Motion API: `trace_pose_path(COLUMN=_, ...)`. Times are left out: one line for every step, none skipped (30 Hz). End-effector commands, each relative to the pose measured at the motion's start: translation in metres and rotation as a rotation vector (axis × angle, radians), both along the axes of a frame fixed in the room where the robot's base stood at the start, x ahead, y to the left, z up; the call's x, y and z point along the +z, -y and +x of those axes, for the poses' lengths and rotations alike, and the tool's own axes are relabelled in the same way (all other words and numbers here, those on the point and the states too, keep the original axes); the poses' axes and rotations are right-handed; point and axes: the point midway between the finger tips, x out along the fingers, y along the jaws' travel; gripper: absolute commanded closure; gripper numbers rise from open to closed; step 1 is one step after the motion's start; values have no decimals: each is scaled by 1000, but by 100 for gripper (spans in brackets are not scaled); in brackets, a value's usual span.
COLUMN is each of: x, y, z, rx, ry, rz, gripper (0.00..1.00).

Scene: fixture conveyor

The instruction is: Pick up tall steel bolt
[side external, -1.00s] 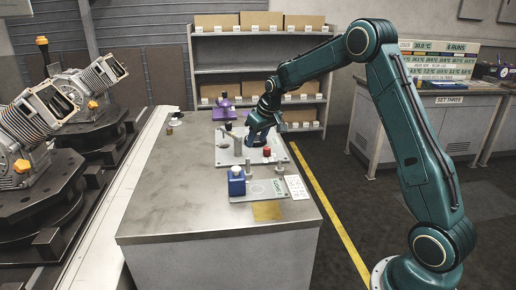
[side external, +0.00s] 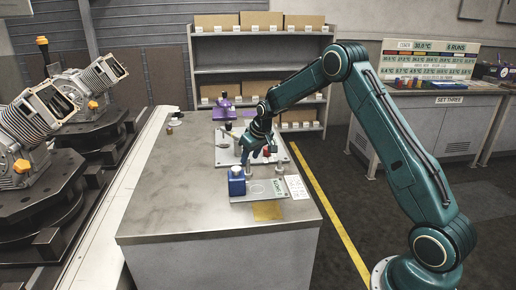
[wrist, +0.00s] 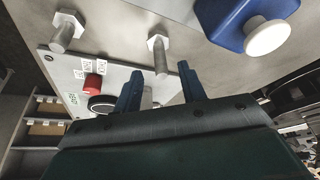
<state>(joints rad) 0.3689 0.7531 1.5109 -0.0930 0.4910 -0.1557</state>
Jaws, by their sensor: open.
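The blue block (side external: 237,184) with a white knob (wrist: 267,37) stands close beside the tall bolt. A red cylinder (wrist: 93,81) and a black round part (wrist: 101,104) are on the rear plate. The table's left side (side external: 170,190) is mostly clear.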

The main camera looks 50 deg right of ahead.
Motion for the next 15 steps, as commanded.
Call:
trace_pose_path(x=-1, y=0, z=0, rx=0, ry=0, rz=0, gripper=59)
trace_pose_path(x=-2, y=0, z=1, rx=0, ry=-1, rz=0, gripper=59)
trace_pose_path(x=-4, y=0, z=1, rx=0, ry=-1, rz=0, gripper=59)
trace_pose_path(x=-5, y=0, z=2, rx=0, ry=-1, rz=0, gripper=59)
trace_pose_path(x=-7, y=0, z=3, rx=0, ry=-2, rz=0, gripper=59)
trace_pose_path(x=-10, y=0, z=4, rx=0, ry=-2, rz=0, gripper=59)
trace_pose_path(x=-13, y=0, z=5, rx=0, ry=-3, rz=0, gripper=59)
trace_pose_path(x=-16, y=0, z=6, rx=0, ry=-3, rz=0, gripper=59)
trace_pose_path(x=-20, y=0, z=8, rx=0, ry=-1, rz=0, gripper=59)
trace_pose_path(x=-23, y=0, z=10, rx=0, ry=-1, rz=0, gripper=59)
trace_pose_path(x=-26, y=0, z=11, rx=0, ry=-2, rz=0, gripper=59)
trace_pose_path(x=-31, y=0, z=13, rx=0, ry=-2, rz=0, gripper=59)
trace_pose_path(x=-33, y=1, z=14, rx=-1, ry=-2, rz=1, gripper=59)
trace_pose_path(x=-36, y=1, z=15, rx=-1, ry=-2, rz=1, gripper=59)
trace_pose_path(x=-39, y=1, z=17, rx=-1, ry=-2, rz=1, gripper=59)
